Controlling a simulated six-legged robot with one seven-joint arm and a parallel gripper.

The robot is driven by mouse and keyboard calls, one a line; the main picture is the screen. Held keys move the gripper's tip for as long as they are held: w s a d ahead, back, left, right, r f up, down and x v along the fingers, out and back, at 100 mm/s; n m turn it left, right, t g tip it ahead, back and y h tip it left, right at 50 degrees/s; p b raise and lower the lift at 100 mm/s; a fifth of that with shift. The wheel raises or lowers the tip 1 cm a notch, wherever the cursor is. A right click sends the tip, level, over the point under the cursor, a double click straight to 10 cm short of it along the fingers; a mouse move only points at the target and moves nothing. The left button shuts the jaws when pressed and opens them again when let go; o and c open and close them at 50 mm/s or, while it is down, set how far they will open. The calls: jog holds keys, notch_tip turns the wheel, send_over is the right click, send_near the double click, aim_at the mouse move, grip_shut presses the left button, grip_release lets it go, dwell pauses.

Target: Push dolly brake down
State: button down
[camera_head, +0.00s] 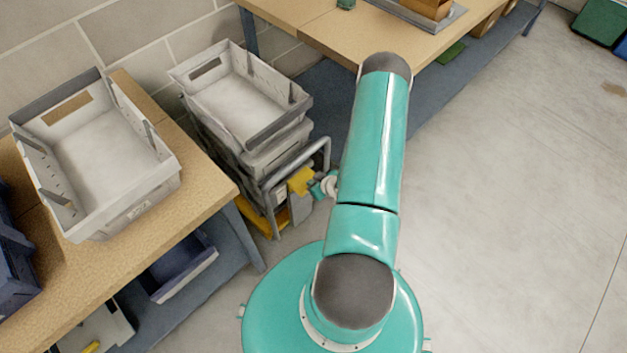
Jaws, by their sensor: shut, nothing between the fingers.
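The dolly (258,222) stands between the left table and the back bench, its yellow base low at the floor. A grey tubular handle (318,145) rises at its near end. A yellow piece (301,180), which may be the brake, shows at that end beside the handle. My gripper (314,187) is small in view, shut and empty, close to the right side of this yellow piece. I cannot tell if they touch. My arm hides part of the area to the right.
Stacked grey totes (245,103) sit on the dolly. An open grey tote (112,150) stands on the left wooden table (70,275). A wooden bench (330,30) with a blue lower shelf runs behind. The concrete floor (500,200) at right is clear.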

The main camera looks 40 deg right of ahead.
jog(key=shift+f, duration=2.55)
jog(key=shift+w, duration=0.1)
